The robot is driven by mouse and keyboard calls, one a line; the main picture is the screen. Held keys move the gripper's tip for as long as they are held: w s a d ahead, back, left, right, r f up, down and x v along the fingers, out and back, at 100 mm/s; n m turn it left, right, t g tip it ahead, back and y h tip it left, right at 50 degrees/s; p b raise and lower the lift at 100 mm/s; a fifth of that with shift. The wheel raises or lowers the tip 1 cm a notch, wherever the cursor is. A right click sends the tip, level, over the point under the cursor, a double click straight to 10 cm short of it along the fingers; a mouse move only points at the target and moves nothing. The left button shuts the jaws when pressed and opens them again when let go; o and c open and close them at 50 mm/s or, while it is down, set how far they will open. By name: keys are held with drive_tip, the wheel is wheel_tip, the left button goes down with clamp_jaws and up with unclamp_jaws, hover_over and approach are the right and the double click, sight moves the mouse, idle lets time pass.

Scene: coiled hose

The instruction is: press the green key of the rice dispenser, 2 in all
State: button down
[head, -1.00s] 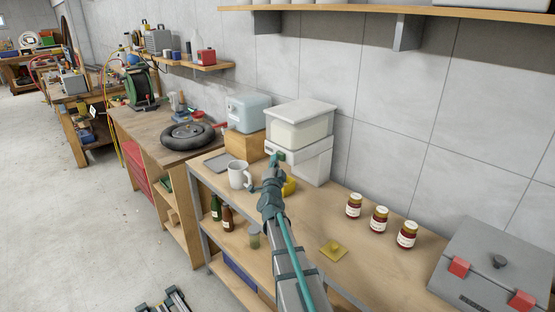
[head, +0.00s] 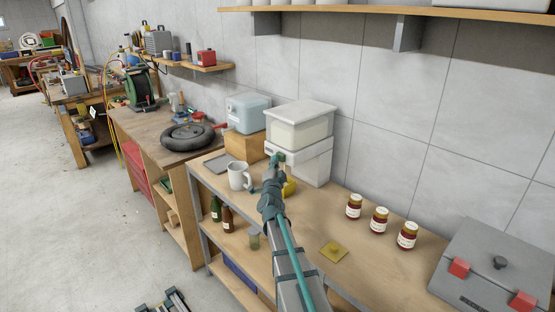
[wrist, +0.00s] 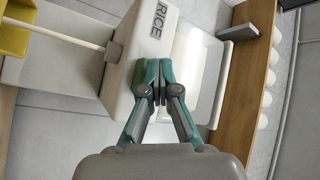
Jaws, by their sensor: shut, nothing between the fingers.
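The rice dispenser (head: 312,160) is a white box with a clear-sided, lidded hopper on top, standing on the bench against the wall. In the wrist view its white body (wrist: 150,50) carries the word RICE. My gripper (head: 279,157) is at the dispenser's front. Its teal fingers (wrist: 160,68) are shut with nothing between them, in front of the labelled face beside the lettering. I cannot tell whether the tips touch it. A yellow container (head: 289,187) sits low at the dispenser's front, partly behind my arm.
A white mug (head: 239,175) stands left of my gripper. A blue-grey appliance (head: 248,112) sits on a wooden box behind it. Several jars (head: 379,219), a yellow square (head: 334,251) and a grey toolbox (head: 492,265) are to the right. A wall shelf (head: 400,11) runs above.

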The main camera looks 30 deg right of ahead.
drive_tip(key=shift+s+a+p, duration=0.3)
drive_tip(key=shift+a+p, duration=0.1)
drive_tip(key=shift+a, duration=0.55)
drive_tip(key=shift+a, duration=0.15)
drive_tip(key=a+p, duration=0.1)
drive_tip(key=a, duration=0.1)
drive_tip(key=s+a+p, duration=0.1)
drive_tip(key=a, duration=0.1)
drive_tip(key=shift+s+a, duration=0.1)
drive_tip(key=shift+a, duration=0.15)
idle(0.4)
